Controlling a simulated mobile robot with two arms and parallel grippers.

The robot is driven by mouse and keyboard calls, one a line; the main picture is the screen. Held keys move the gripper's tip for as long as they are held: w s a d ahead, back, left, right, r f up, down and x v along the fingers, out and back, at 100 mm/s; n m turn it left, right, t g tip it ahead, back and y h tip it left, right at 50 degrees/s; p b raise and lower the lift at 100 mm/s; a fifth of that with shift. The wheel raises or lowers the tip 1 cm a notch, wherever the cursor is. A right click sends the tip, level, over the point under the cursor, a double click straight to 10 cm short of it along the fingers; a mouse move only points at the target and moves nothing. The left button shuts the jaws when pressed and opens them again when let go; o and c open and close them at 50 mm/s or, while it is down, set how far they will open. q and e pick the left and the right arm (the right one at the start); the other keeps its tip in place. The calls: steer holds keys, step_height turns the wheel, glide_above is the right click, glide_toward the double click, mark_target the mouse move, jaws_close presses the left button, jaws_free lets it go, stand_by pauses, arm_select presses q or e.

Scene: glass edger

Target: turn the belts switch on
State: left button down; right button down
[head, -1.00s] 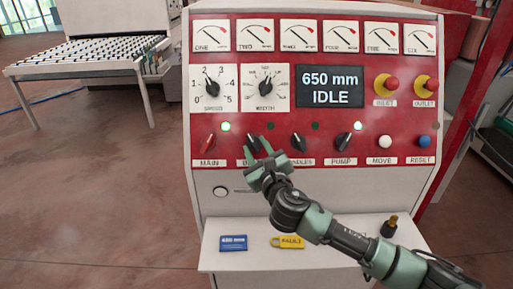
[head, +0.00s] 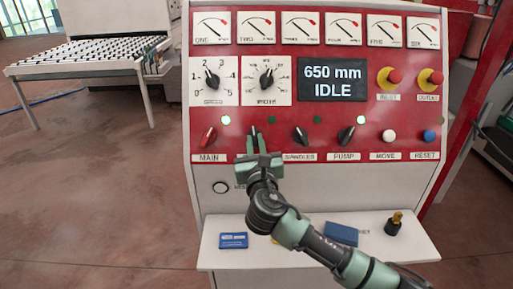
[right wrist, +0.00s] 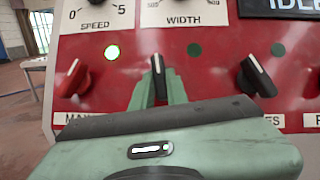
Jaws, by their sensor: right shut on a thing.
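The belts switch (head: 254,134) is the black knob between the red MAIN knob (head: 208,137) and the spindles knob (head: 300,136). Its label is hidden behind my right gripper (head: 258,154). In the right wrist view the fingers (right wrist: 160,88) are shut on the lower part of the belts switch (right wrist: 157,68). Its white pointer stands nearly upright, leaning slightly left. The lamp (right wrist: 195,49) to its upper right is dark, while the MAIN lamp (right wrist: 113,51) is lit. My left gripper is not in view.
The PUMP knob (head: 347,136) and its lit lamp stand farther right. The display (head: 347,79) reads 650 mm IDLE. On the shelf below lie a blue box (head: 233,240), another blue item (head: 341,233) and a dark object with a brass top (head: 394,223).

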steer(key=m+h, duration=0.1)
steer(key=m+h+b, duration=0.1)
steer(key=m, duration=0.1)
steer(key=m+h, duration=0.1)
steer(key=m, duration=0.1)
steer(key=shift+a+f+h+b, duration=0.1)
steer(key=shift+a+h+b, duration=0.2)
steer(key=shift+a+b, duration=0.05)
steer(key=shift+a+m+g+h+b, duration=0.1)
steer(key=shift+m+g+h+b, duration=0.4)
steer(key=shift+m, duration=0.85)
steer(key=shift+a+m+g+h+b, duration=0.15)
steer(key=shift+m+h, duration=0.65)
steer(key=shift+m, duration=0.55)
steer(key=shift+d+r+m, duration=0.1)
steer(key=shift+r+m, duration=0.1)
steer(key=shift+m, duration=0.1)
steer(key=c, duration=1.4)
jaws_free()
